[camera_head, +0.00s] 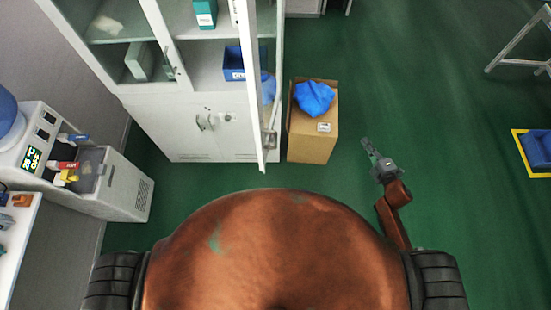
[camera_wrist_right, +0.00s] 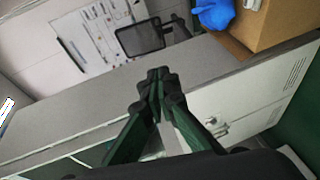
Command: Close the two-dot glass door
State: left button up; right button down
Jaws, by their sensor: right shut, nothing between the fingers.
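A white cabinet (camera_head: 150,99) stands at the upper left of the head view. Its right glass door (camera_head: 251,60) stands open, swung out toward me and seen nearly edge-on, with a handle low on it (camera_head: 270,139). Its left glass door (camera_head: 122,60) looks closed. I cannot make out dot marks on either door. My right gripper (camera_head: 368,147) is shut and empty, over the floor to the right of the open door and apart from it. In the wrist view its fingertips (camera_wrist_right: 160,78) are together, with the cabinet's lower doors (camera_wrist_right: 235,108) beyond. My left gripper is not in view.
A cardboard box (camera_head: 312,145) with a blue item (camera_head: 314,98) on top stands just right of the open door. A blue bin (camera_head: 234,66) sits on a cabinet shelf. A white machine (camera_head: 125,188) stands at left.

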jog(key=s+a+r+n+g+y+b, duration=0.2)
jog(key=a+r+n+y+b, duration=0.6)
jog(key=a+r+n, duration=0.6)
jog(key=s+a+r+n+g+y+b, duration=0.3)
jog(key=s+a+n+g, duration=0.3)
jog(key=n, duration=0.3)
jog(key=s+a+r+n+g+y+b, duration=0.2)
jog(key=s+a+r+n+g, duration=0.15)
jog(key=s+a+n, duration=0.35)
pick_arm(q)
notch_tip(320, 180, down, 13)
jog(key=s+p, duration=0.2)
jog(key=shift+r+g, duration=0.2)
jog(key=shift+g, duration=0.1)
pick_arm(e)
jog(key=w+a+n, duration=0.1)
jog(key=a, duration=1.1)
jog(key=shift+w+f, duration=0.3)
jog(key=shift+w, duration=0.05)
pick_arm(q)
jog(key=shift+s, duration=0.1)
pick_arm(e)
jog(key=shift+a, duration=0.1)
pick_arm(q)
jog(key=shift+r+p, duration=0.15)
jog(key=shift+p, duration=0.15)
pick_arm(e)
jog(key=shift+a, duration=0.1)
